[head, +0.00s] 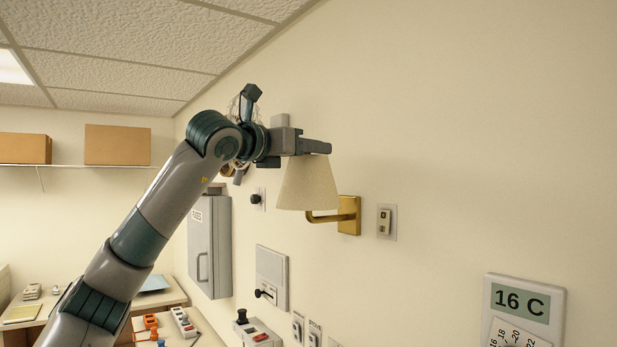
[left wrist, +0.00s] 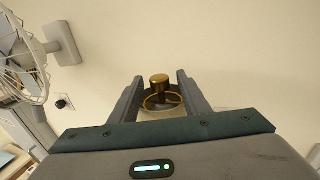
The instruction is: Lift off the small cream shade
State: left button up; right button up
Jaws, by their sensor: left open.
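The small cream shade (head: 307,184) sits upright on a brass wall sconce (head: 349,215), its narrow end up. My left gripper (head: 315,147) is at the top of the shade, reaching in level from the left. In the left wrist view the gripper (left wrist: 160,92) is open. Between and beyond its fingers show a brass knob (left wrist: 159,80) and a brass ring at the shade's top. Most of the shade is hidden there by the gripper body. Whether the fingers touch the shade I cannot tell. My right gripper is not in view.
A wall fan (left wrist: 25,70) is close on the left in the left wrist view. A grey wall cabinet (head: 209,245), a light switch (head: 385,221) and a thermostat (head: 523,305) are on the wall. The wall right of the sconce is clear above the switch.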

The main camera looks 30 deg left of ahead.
pick_arm(q)
grip_shut()
jog(key=shift+r, duration=0.15)
jog(key=shift+r, duration=0.2)
notch_tip(320, 180, up, 8)
jog(key=shift+d+r+b, duration=0.1)
jog(key=shift+b, duration=1.05)
jog(key=shift+r, duration=0.55)
